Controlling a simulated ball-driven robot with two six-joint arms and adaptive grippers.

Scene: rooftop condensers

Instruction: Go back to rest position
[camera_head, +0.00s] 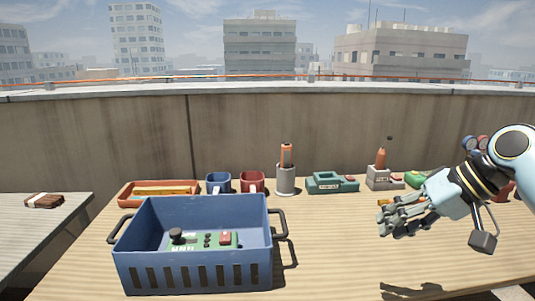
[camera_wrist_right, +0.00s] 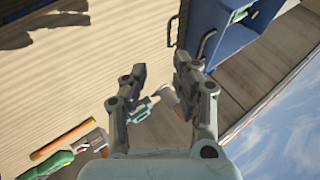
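My right gripper (camera_head: 405,216) is raised above the right side of the wooden table in the head view, with its fingers pointing left. In the right wrist view its two fingers (camera_wrist_right: 160,75) stand apart with nothing between the tips, so it is open and empty. The shadow of the arm lies on the table below it. My left gripper shows in neither view.
A blue crate (camera_head: 190,275) with a green circuit board (camera_head: 205,243) inside stands front left on the table. Along the back are an orange tray (camera_head: 128,196), two mugs, a grey cup (camera_head: 285,180), a teal tool (camera_head: 330,183) and other items. The table's front right is clear.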

